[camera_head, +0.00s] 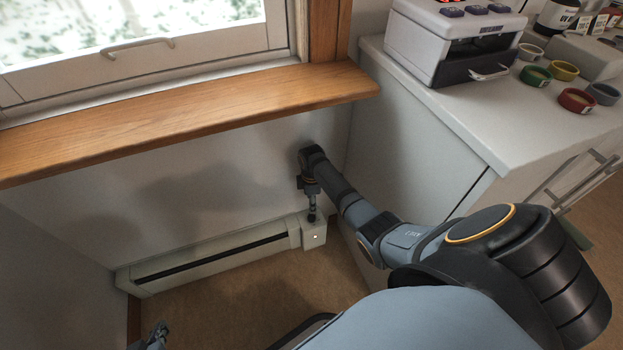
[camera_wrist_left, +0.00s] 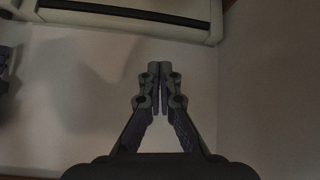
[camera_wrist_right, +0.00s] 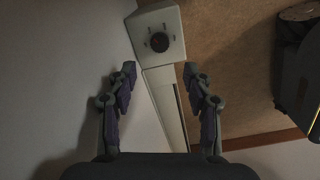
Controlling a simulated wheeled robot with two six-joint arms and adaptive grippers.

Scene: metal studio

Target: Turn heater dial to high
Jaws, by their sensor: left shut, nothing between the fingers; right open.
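The heater (camera_head: 210,262) is a long white baseboard unit low along the wall, with a box (camera_head: 315,237) at its right end. In the right wrist view, its black round dial (camera_wrist_right: 160,43) sits on the box face with small marks around it. Which mark the dial points to is too small to tell. My right gripper (camera_head: 312,215) points down over the box; in the right wrist view it is open (camera_wrist_right: 159,70), with the dial ahead between its fingertips and nothing held. My left gripper (camera_head: 158,332) is at the lower left, shut and empty in the left wrist view (camera_wrist_left: 159,66).
A wooden window sill (camera_head: 190,112) juts out above the heater. A white cabinet (camera_head: 415,135) stands just right of the box, bearing a grey-white appliance (camera_head: 455,40) and several small bowls. The brown floor (camera_head: 230,310) in front of the heater is clear.

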